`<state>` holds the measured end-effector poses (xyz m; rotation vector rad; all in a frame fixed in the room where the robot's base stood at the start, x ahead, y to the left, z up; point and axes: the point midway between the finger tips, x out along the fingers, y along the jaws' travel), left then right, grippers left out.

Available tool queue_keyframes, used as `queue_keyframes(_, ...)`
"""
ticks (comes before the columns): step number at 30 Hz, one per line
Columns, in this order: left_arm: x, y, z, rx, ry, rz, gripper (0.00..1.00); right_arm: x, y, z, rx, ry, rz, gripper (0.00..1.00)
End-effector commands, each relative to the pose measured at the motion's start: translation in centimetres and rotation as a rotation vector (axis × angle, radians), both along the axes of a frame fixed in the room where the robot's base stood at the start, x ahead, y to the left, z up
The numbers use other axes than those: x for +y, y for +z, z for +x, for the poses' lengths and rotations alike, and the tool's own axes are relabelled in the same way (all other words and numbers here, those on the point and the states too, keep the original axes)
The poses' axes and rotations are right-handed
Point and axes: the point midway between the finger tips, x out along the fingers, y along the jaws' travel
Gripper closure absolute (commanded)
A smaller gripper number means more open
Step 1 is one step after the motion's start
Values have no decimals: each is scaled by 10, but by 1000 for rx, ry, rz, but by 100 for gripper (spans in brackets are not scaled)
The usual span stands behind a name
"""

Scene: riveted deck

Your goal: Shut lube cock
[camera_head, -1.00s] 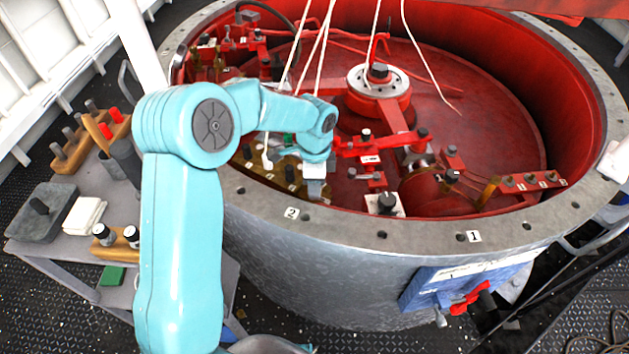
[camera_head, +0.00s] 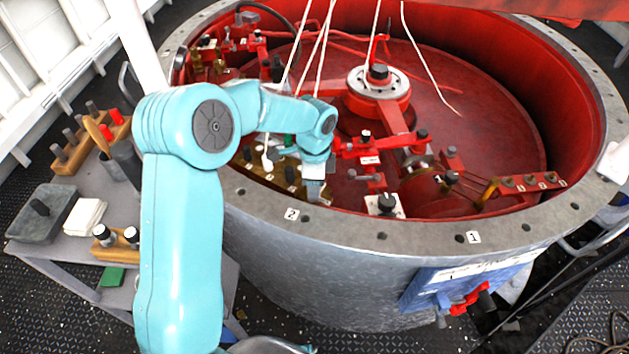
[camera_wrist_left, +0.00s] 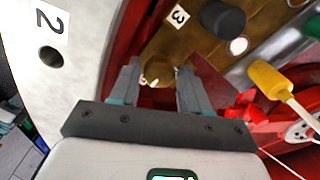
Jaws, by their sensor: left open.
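My left gripper (camera_head: 314,190) reaches over the near rim of the round red well, beside the brass block (camera_head: 262,177) inside it. In the left wrist view its two grey fingers (camera_wrist_left: 159,82) are apart. A rounded brass fitting (camera_wrist_left: 165,68) shows beyond and between the fingertips, close to a tag marked 3; I cannot tell whether they touch it. I cannot tell for sure which part is the lube cock. My right gripper is not in view.
The grey flanged rim (camera_head: 340,231) carries tags 1 and 2. Red linkages (camera_head: 365,147) and a black knob (camera_head: 387,203) lie right of my gripper. Pale cords hang into the well. A tool cart (camera_head: 62,238) stands left; a blue box (camera_head: 425,292) is on the outer wall.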

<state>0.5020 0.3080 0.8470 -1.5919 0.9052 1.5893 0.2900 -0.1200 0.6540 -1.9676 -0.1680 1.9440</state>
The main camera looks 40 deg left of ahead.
Motion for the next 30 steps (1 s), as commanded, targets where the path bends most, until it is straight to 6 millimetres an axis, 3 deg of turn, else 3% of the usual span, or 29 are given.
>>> queue_keyframes(5, 0, 16, 1, -3, 1, 1, 54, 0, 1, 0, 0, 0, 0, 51)
queue_keyframes(15, 0, 104, 1, -7, 1, 0, 54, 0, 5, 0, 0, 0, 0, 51)
queue_keyframes(21, 0, 145, 0, -5, 0, -1, 54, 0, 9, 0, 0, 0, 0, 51)
queue_keyframes(30, 0, 164, 0, -1, 0, 0, 54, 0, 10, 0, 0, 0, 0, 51)
